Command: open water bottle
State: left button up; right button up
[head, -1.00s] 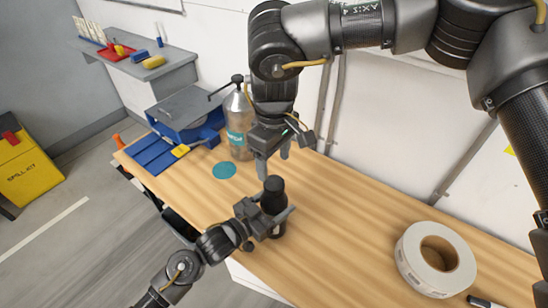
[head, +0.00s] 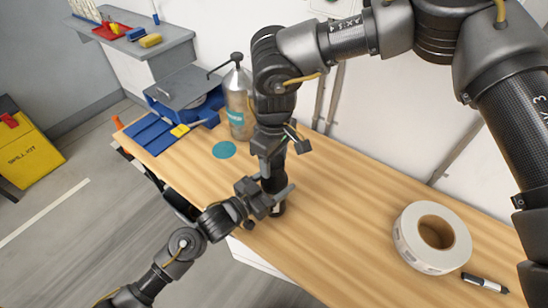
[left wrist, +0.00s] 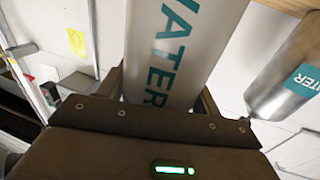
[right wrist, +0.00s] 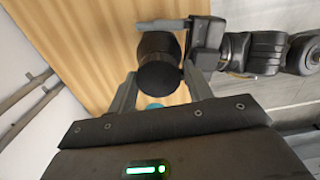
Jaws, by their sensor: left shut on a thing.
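The water bottle (head: 278,209) stands upright over the wooden bench, its lower body partly hidden in the head view. In the left wrist view its pale body (left wrist: 172,45) carries teal WATER lettering. My left gripper (head: 272,192) is shut around the body from the side. The bottle's black cap (right wrist: 159,75) shows in the right wrist view between the fingers of my right gripper (right wrist: 159,82). These fingers are open, one on each side of the cap, with a visible gap on the left. In the head view my right gripper points down from above the bottle.
A large metal dispenser bottle (head: 238,100) stands behind, near a blue machine (head: 187,97). A teal disc (head: 224,150) lies on the bench (head: 335,215). A white tape roll (head: 408,245) and a marker (head: 485,283) lie at the right. The bench between is clear.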

jog(key=c, duration=0.7)
jog(key=shift+o, duration=0.2)
jog(key=n, duration=0.3)
jog(key=shift+s, duration=0.1)
jog(key=n, duration=1.3)
jog(key=shift+n, duration=0.4)
jog(key=n, duration=0.4)
jog(key=shift+n, duration=0.3)
jog(key=n, duration=0.4)
jog(key=shift+w+n, duration=0.2)
jog(key=shift+n, duration=0.2)
jog(key=n, duration=0.4)
jog(key=shift+r+n, duration=0.1)
jog(key=shift+n, duration=0.3)
jog(key=n, duration=0.5)
jog(key=shift+w, duration=0.1)
